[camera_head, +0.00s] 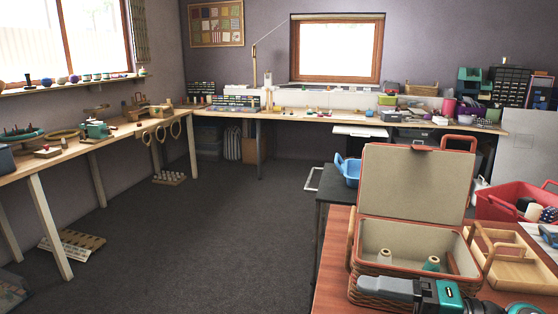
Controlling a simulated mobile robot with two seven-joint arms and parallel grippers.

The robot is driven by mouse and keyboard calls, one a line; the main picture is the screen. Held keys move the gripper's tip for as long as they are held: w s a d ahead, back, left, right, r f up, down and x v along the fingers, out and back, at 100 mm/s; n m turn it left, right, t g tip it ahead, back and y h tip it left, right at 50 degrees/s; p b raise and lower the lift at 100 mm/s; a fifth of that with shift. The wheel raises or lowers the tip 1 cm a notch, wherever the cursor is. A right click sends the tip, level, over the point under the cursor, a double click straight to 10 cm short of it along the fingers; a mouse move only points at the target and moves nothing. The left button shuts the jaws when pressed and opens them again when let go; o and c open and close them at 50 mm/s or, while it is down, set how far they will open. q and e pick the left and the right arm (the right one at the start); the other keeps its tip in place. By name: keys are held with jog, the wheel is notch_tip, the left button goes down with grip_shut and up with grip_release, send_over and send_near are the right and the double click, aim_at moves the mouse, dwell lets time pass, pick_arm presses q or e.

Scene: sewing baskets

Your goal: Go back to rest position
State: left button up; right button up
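A wicker sewing basket (402,265) with a red-brown rim stands on the wooden table (335,265) at the lower right, with its beige-lined lid (417,183) open and upright. A pale spool (384,257) and a teal spool (431,263) stand inside it. My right arm comes in from the lower right, and what looks like its gripper (386,288) lies across the front of the basket; its fingers cannot be made out, nor whether it touches the basket. My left gripper is not in view.
A wooden tray (512,272) with a handle and a red basket (500,203) with sewing items sit right of the sewing basket. A blue bin (349,168) stands on a dark table behind. Workbenches line the left and back walls. The grey floor (210,240) is largely clear.

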jog(key=w+d+f+m+t+h+p, duration=0.15)
jog(key=m+t+h, duration=0.3)
jog(key=m, duration=0.45)
jog(key=d+f+m+t+h+p, duration=0.25)
jog(key=m+t, duration=0.35)
jog(key=m, duration=0.3)
jog(key=s+a+f+m+g+h+p, duration=0.1)
jog(key=s+f+m+g+h, duration=0.2)
jog(key=s+f+m, duration=0.2)
jog(key=s+a+f+m+g+h+p, duration=0.1)
jog(key=s+f+m, duration=0.4)
jog(key=f, duration=0.5)
jog(key=g+h+p, duration=0.1)
jog(key=g+h, duration=0.1)
jog(key=shift+s+a+f+g+h, duration=0.2)
jog(key=shift+s+a+g+h, duration=0.1)
jog(key=shift+g+h, duration=0.1)
jog(key=shift+w, duration=0.1)
